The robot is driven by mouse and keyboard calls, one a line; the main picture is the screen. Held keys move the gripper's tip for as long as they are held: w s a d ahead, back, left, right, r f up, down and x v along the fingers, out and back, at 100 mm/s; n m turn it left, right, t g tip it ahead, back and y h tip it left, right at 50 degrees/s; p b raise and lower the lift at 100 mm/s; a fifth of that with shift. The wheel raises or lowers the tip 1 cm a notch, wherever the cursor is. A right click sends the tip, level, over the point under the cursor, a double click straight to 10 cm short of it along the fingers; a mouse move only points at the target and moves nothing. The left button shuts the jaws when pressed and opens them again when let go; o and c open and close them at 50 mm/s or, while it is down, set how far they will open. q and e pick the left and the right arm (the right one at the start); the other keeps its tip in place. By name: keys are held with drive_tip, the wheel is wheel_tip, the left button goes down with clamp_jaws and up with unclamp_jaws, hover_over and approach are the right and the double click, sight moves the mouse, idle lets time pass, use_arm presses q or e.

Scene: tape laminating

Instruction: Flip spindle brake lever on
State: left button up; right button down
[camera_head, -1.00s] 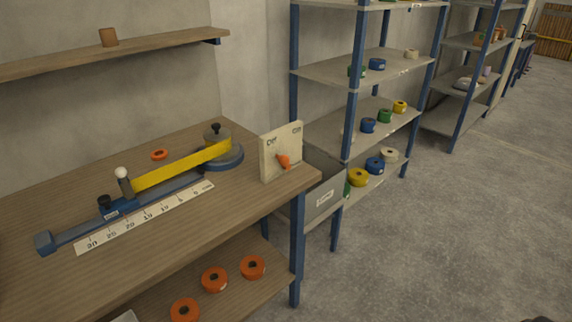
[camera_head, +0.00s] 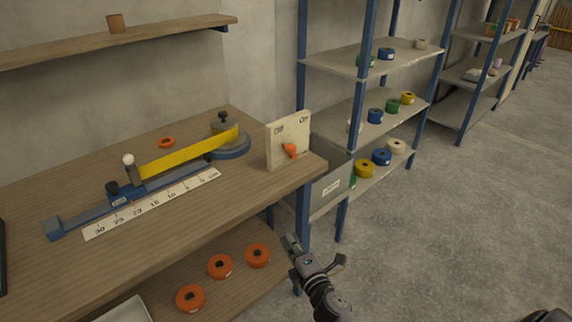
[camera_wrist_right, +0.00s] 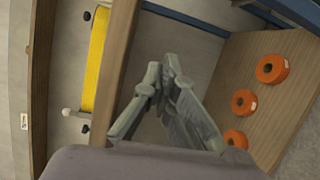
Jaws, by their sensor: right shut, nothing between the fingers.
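The spindle brake lever (camera_head: 290,151) is a small orange handle on the front of a cream panel (camera_head: 274,152) marked Off at left and On at right. The panel stands upright at the bench's right end. The lever is small, and I cannot tell clearly which mark it points to. My right gripper (camera_head: 292,243) is shut and empty, below and in front of the bench's right corner, well apart from the lever. In the right wrist view its fingertips (camera_wrist_right: 172,68) meet, and the lever does not show. My left gripper is not in view.
A yellow tape strip (camera_head: 190,152) runs to the spindle (camera_head: 232,145) on the wooden bench (camera_head: 180,215). The bench's blue leg (camera_head: 303,210) is close to my right gripper. Orange rolls (camera_head: 220,267) lie on the lower shelf. Floor at right is clear.

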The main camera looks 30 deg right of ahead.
wheel_tip(320, 180, up, 12)
drive_tip(key=d+n+t, duration=0.1)
drive_tip(key=n+t, duration=0.1)
drive_tip(key=n, duration=0.2)
drive_tip(key=shift+w+d+r+t, duration=0.25)
drive_tip(key=shift+w+d+t, duration=0.05)
drive_tip(key=shift+d, duration=0.05)
drive_tip(key=p, duration=0.1)
approach(291, 152)
drive_tip(key=w+a+f, duration=0.2)
drive_tip(key=w+a, duration=0.3)
drive_tip(key=shift+w+d+r+p, duration=0.25)
drive_tip(key=shift+w+d+r, duration=0.2)
drive_tip(key=shift+w+d, duration=0.2)
drive_tip(key=shift+w+d+r+p, duration=0.2)
drive_tip(key=shift+w+d+r, duration=0.35)
drive_tip(key=shift+d, duration=0.2)
